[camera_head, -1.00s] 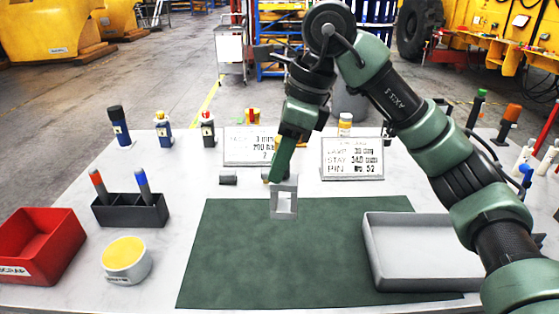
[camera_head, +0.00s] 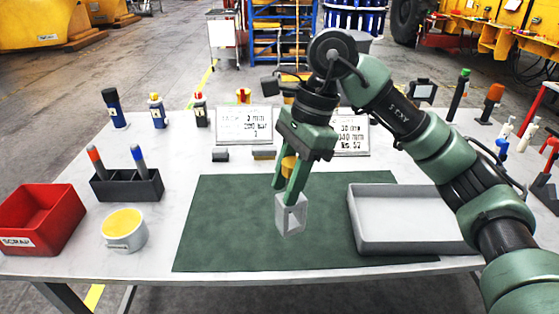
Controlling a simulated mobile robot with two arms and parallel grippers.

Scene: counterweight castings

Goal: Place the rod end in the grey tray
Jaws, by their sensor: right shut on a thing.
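My right gripper (camera_head: 290,193) is shut on the rod end (camera_head: 291,217), a pale grey block with an opening in its face. It hangs upright below the fingertips, over the middle of the green mat; its exact height above the mat is hard to tell. An orange-yellow piece (camera_head: 288,166) shows between the fingers; I cannot tell whether it belongs to the rod end. The grey tray (camera_head: 405,247) lies to the right of the rod end, partly behind my right arm, and its visible floor is empty. My left gripper is out of view.
A green mat (camera_head: 215,230) covers the table's middle. At left are a red scrap bin (camera_head: 40,218), a yellow-topped pot (camera_head: 124,230) and a black marker holder (camera_head: 127,186). Signs (camera_head: 244,125), two small blocks (camera_head: 220,155) and bottles (camera_head: 157,111) stand at the back.

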